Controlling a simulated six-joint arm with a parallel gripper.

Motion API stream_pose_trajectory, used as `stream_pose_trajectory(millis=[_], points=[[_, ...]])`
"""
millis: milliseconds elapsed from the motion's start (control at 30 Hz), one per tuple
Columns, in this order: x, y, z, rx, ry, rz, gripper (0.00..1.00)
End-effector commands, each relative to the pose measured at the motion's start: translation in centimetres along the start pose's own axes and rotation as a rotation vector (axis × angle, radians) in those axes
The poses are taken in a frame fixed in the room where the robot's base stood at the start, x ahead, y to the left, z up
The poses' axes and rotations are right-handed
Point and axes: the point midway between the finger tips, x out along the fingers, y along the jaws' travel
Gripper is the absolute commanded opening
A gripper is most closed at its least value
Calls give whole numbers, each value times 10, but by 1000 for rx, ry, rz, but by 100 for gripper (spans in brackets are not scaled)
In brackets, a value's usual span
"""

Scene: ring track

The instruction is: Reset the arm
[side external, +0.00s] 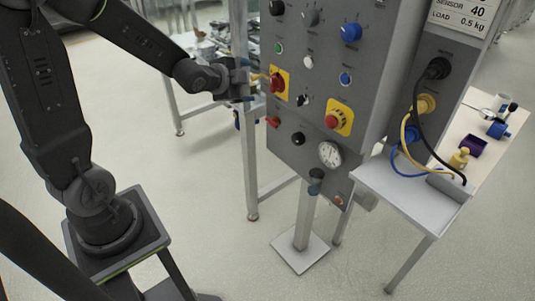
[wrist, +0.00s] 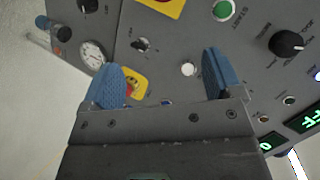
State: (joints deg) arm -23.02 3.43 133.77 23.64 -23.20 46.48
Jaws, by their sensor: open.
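My gripper (side external: 249,84) is at the left side of the grey control panel (side external: 318,85) in the side external view, close to a red button on a yellow plate (side external: 279,83). In the wrist view my gripper (wrist: 165,80) has its two blue fingers spread wide, with nothing held between them. A white button (wrist: 188,69) shows on the panel between the fingers. Another red button on a yellow plate (side external: 335,119) sits lower right on the panel; in the wrist view a yellow plate (wrist: 136,84) is partly hidden behind the left finger. I cannot tell whether a fingertip touches the panel.
The panel carries several knobs and buttons, among them a blue knob (side external: 351,32), a green button (wrist: 223,10) and a round gauge (side external: 330,154). Cables hang at its right above a small grey table (side external: 400,196). A metal frame post (side external: 249,160) stands below my gripper.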

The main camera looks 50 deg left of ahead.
Motion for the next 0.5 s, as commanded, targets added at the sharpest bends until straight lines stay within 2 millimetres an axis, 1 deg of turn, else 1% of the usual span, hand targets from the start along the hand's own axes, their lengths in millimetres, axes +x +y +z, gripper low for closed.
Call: stream_pose_trajectory(millis=[33,167,200,267,300,367,400,500], points=[[-18,-1,-14,-73,-27,26,85],[-65,9,-34,-294,-124,119,85],[-80,14,-39,-363,-153,150,85],[-105,23,-47,-466,-197,198,85],[-123,30,-52,-534,-226,232,85],[-148,42,-57,-629,-271,285,85],[-165,49,-60,-684,-300,319,85],[-201,67,-63,-799,-367,396,85]])
